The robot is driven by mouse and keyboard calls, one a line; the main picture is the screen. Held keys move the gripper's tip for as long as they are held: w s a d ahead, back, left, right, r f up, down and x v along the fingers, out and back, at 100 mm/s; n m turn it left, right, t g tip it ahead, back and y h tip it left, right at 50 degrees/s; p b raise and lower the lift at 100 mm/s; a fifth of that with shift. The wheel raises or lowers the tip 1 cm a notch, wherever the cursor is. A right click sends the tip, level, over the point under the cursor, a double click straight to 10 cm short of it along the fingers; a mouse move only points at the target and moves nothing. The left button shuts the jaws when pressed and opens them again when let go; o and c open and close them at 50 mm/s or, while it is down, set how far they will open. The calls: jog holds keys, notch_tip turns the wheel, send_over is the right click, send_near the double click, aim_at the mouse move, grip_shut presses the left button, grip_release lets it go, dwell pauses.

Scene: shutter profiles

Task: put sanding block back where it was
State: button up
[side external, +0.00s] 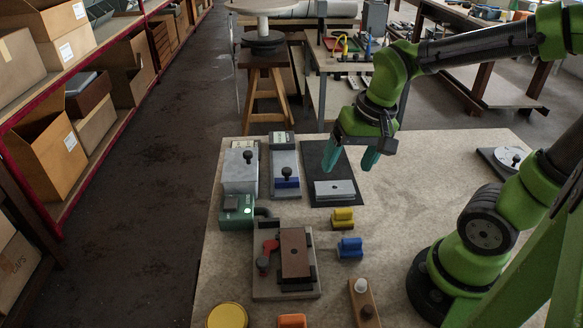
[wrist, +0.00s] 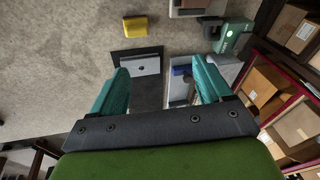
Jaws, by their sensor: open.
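My gripper (side external: 350,161) is open and empty, above the far part of the dark mat (side external: 318,158); its two teal fingers also show in the wrist view (wrist: 162,75). I cannot tell for certain which piece is the sanding block. Candidates are a small yellow block (side external: 343,218), a blue block (side external: 349,247) and an orange block (side external: 292,321), all on the bench. The yellow one also shows in the wrist view (wrist: 135,26). A grey profile piece (side external: 335,190) lies on the mat's near end, and shows between the fingers in the wrist view (wrist: 140,66).
Left of the mat stand two grey fixtures with black knobs (side external: 241,165) (side external: 286,170) and a green device (side external: 237,208). A brown block sits in a clamping jig (side external: 295,250). A yellow disc (side external: 228,316) and a knobbed wooden strip (side external: 363,302) are near the front. Bare bench (side external: 410,200) lies right.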

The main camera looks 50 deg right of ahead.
notch_tip(320, 180, up, 7)
jog(key=s+a+n+t+y, duration=0.1)
jog(key=s+a+n+t, duration=0.1)
jog(key=n+t, duration=0.1)
jog(key=shift+s+a+f+t, duration=0.15)
jog(key=shift+a+f+t, duration=0.1)
jog(key=shift+t, duration=0.35)
